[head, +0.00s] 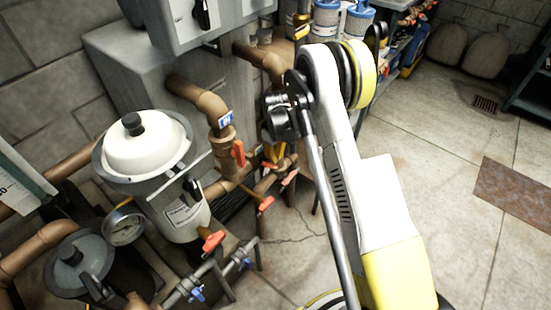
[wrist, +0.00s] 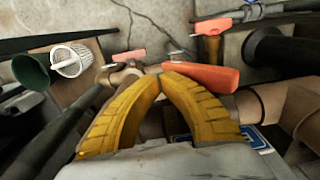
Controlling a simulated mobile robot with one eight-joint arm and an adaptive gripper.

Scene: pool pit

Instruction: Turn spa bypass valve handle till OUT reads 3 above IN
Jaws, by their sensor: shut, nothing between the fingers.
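Several orange-red valve handles sit on the copper pipes in the head view, including an upright one (head: 238,152) and a lower one (head: 265,203). I cannot tell which belongs to the spa bypass valve. My gripper (head: 276,158) is among these pipes, partly hidden by my arm. In the wrist view its yellow fingers (wrist: 163,76) are shut with nothing between them. Their tips are right at the left end of a large orange-red handle (wrist: 208,79); whether they touch it I cannot tell. No OUT or IN reading is legible.
A white-lidded filter housing (head: 148,150) and a round dial gauge (head: 124,226) stand left of the valves. A grey heater cabinet (head: 130,62) is behind. Shelves with blue-topped cartridges (head: 357,20) are at the back. The concrete floor at right is open, with a rusty plate (head: 520,195).

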